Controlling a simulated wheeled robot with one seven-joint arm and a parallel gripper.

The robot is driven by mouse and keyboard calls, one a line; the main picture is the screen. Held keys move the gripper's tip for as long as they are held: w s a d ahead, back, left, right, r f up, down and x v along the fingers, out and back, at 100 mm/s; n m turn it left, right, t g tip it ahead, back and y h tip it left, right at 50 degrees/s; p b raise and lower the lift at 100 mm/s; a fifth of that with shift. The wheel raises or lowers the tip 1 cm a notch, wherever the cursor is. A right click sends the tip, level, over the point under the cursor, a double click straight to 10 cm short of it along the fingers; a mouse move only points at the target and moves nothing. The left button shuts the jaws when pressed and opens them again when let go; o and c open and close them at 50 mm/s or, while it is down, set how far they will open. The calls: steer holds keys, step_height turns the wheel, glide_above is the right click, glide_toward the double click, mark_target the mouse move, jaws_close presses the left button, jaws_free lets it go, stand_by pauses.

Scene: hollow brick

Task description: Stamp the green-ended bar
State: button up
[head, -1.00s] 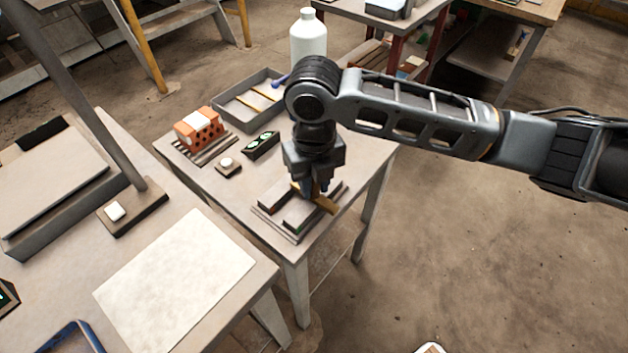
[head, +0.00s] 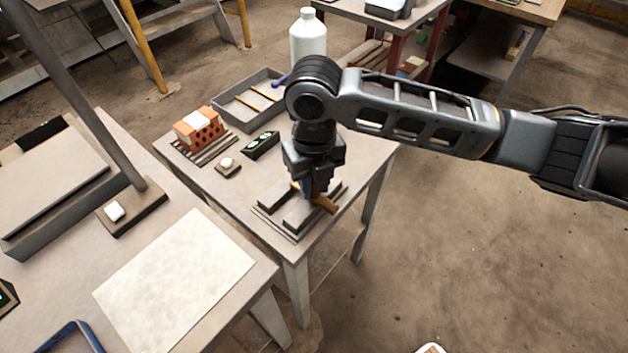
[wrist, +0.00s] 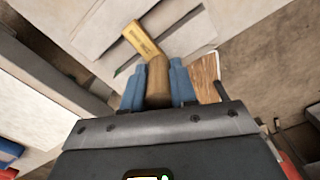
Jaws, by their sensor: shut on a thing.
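My gripper (head: 318,196) is shut on a brown wooden handle (wrist: 158,82), which stands between its blue fingers in the wrist view. It is low over a grey plate (head: 293,237) near the small table's front corner. Two grey bars lie on that plate, a left bar (head: 274,196) and a front bar (head: 301,214). A yellow-brown piece (head: 325,205) shows beside the fingers. In the wrist view a brass-coloured piece (wrist: 143,40) lies just beyond the handle. A thin green strip (wrist: 119,71) shows left of the handle. I cannot tell whether the held tool touches a bar.
A small block with a white top (head: 228,167), a dark box with green lights (head: 261,145), an orange holed brick (head: 205,130) and a grey tray (head: 233,122) stand farther back. A white bottle (head: 308,38) stands behind my arm. A bench with a pale sheet (head: 178,282) is at left.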

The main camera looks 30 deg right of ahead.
steer(key=shift+r+p, duration=2.45)
steer(key=shift+r, duration=1.05)
